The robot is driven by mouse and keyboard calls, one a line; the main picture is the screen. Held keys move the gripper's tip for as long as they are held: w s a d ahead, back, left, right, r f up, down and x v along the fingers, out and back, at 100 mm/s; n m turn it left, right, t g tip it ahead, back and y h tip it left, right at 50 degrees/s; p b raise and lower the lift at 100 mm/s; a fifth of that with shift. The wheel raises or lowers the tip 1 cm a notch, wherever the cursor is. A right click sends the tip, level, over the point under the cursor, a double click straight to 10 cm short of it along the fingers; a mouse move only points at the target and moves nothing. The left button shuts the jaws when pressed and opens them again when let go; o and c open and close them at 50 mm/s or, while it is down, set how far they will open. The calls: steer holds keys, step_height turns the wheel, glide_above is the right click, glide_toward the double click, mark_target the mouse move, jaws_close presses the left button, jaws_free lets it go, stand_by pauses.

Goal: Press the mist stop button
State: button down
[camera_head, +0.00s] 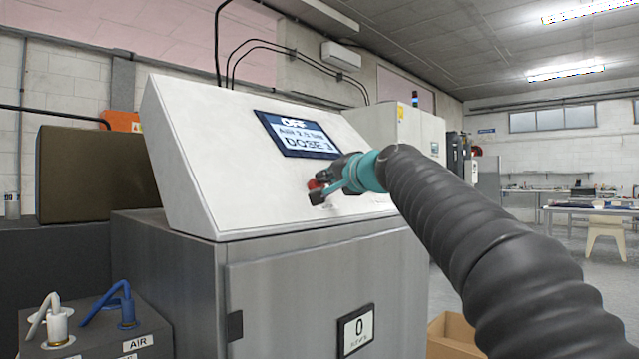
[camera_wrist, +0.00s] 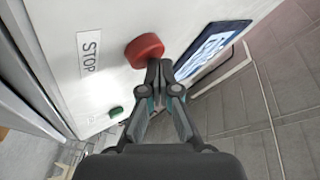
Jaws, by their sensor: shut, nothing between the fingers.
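The red stop button (camera_wrist: 145,50) is on the white sloped panel, beside a label reading STOP (camera_wrist: 89,54) in the wrist view. In the head view the red button (camera_head: 313,184) is partly hidden behind my gripper (camera_head: 318,192). My gripper is shut and empty. In the wrist view its fingertips (camera_wrist: 160,66) are close to the red button's edge; I cannot tell whether they touch it. A small green button (camera_wrist: 116,111) sits lower on the same panel.
A box marked AIR (camera_head: 137,343) with white and blue fittings stands at lower left. A cardboard box (camera_head: 452,338) is on the floor at right.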

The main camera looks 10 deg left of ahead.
steer(key=shift+s+d+r, duration=0.4)
steer(key=shift+d+r, duration=0.1)
steer(key=shift+r, duration=0.1)
steer(key=shift+r+p, duration=0.1)
steer(key=shift+p, duration=0.2)
steer(key=s+d+r, duration=0.1)
steer(key=s+d+r+p, duration=0.1)
steer(key=r, duration=0.1)
steer(key=shift+s+d+r, duration=0.1)
steer(key=shift+d+r, duration=0.1)
steer(key=shift+d, duration=0.2)
steer(key=shift+f, duration=0.1)
stand_by(0.7)
